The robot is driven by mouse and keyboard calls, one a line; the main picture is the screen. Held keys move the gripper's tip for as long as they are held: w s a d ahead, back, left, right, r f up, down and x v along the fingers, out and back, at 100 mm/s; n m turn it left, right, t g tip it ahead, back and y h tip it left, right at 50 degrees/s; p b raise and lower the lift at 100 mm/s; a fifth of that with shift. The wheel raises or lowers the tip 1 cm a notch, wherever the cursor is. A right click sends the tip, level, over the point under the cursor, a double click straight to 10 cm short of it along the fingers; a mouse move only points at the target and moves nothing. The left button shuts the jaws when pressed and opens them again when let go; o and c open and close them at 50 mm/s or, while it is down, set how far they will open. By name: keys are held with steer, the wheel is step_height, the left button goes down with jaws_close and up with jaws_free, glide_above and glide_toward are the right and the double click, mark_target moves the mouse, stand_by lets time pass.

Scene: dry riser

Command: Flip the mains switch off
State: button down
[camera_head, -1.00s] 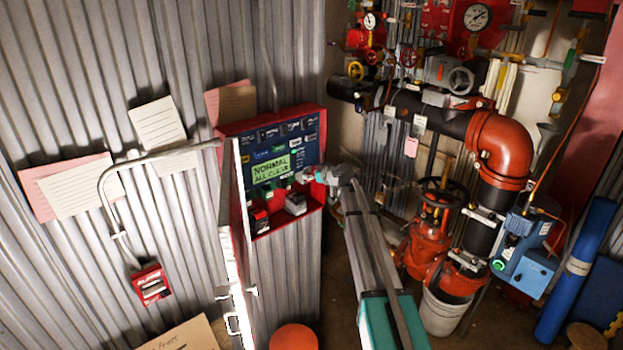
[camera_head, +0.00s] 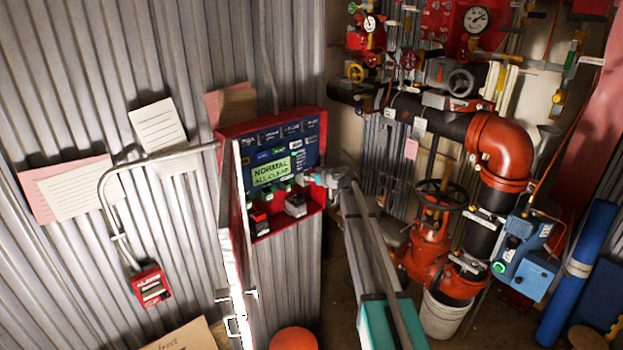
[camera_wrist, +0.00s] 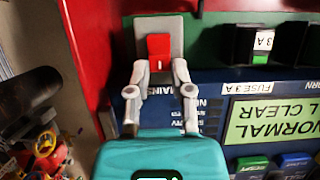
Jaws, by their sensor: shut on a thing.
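The mains switch is a red rocker (camera_wrist: 159,47) on a grey plate in the wrist view, beside an upside-down "MAINS" label on the blue panel. My gripper (camera_wrist: 160,72) has a fingertip at either side of the rocker's lower end in that picture and is shut on it. In the head view my gripper (camera_head: 313,178) reaches the right side of the open red control box (camera_head: 227,133). The switch is hard to make out there behind the fingers.
The box's door (camera_head: 236,240) stands open at its left. A green "NORMAL ALL CLEAR" display (camera_head: 270,171) and several fuse holders lie near my gripper. Red valves and a pipe elbow (camera_head: 499,145) stand to the right.

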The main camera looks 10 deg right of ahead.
steer(key=shift+f, duration=0.2)
steer(key=t+b, duration=0.1)
steer(key=b, duration=0.1)
steer(key=t+y+b, duration=0.1)
steer(key=b, duration=0.2)
steer(key=shift+s+f, duration=0.15)
steer(key=shift+f, duration=0.2)
steer(key=shift+d+r+t+y+b, duration=0.1)
steer(key=shift+t+y+b, duration=0.3)
steer(key=shift+t+b, duration=0.3)
steer(key=c, duration=0.5)
jaws_free()
steer(key=shift+r+g+h+p, duration=0.35)
steer(key=shift+g+p, duration=0.25)
steer(key=shift+p, duration=0.85)
steer(key=shift+r+g+h+p, duration=0.25)
steer(key=shift+g+p, duration=0.35)
steer(key=shift+p, duration=0.4)
